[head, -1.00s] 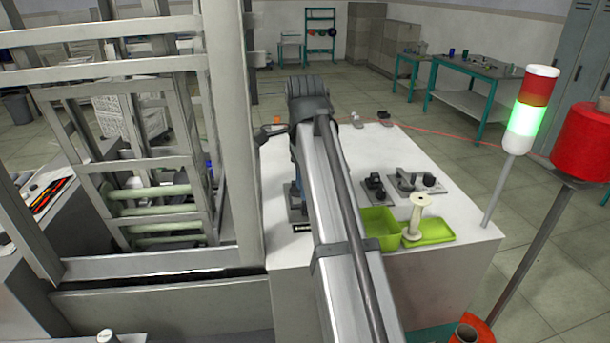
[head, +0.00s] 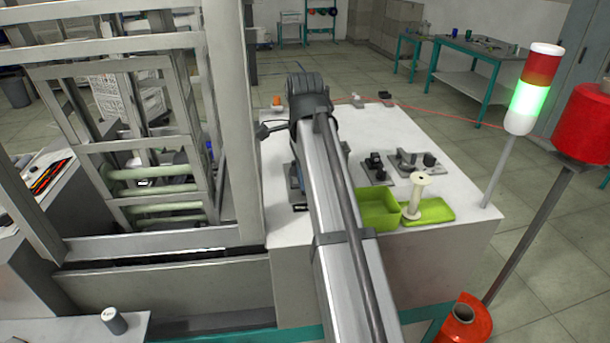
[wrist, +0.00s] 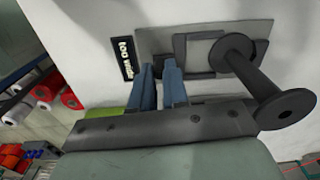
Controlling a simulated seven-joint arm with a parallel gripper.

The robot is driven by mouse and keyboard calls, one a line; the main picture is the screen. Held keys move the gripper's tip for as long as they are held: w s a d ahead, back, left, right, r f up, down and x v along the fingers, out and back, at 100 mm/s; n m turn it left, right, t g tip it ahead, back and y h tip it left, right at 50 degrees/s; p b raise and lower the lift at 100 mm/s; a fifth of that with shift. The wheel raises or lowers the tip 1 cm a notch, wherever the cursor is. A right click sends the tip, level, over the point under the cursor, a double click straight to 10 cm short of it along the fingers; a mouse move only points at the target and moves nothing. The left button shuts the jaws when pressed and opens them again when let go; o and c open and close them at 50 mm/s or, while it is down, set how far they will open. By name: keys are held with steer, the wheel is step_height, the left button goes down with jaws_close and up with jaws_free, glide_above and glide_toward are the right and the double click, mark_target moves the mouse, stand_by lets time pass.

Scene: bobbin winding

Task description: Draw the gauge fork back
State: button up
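My gripper (wrist: 158,66) points at a white bench top in the wrist view. Right of the fingers a grey plate (wrist: 155,42) carries a dark, square-cornered frame (wrist: 183,46), which may be the gauge fork; I cannot tell for sure. In the head view my arm hides most of this spot.
A black label (wrist: 125,60) lies left of the fingers. In the head view, a green bin (head: 380,211), a cream bobbin (head: 415,192) on a green tray (head: 438,213) and dark fixtures (head: 377,168) stand right of my arm. A metal frame (head: 228,120) rises at left.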

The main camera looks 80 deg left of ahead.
steer(key=shift+d, duration=0.85)
steer(key=shift+c, duration=0.4)
stand_by(1.1)
steer(key=o, duration=0.6)
steer(key=shift+r, duration=3.5)
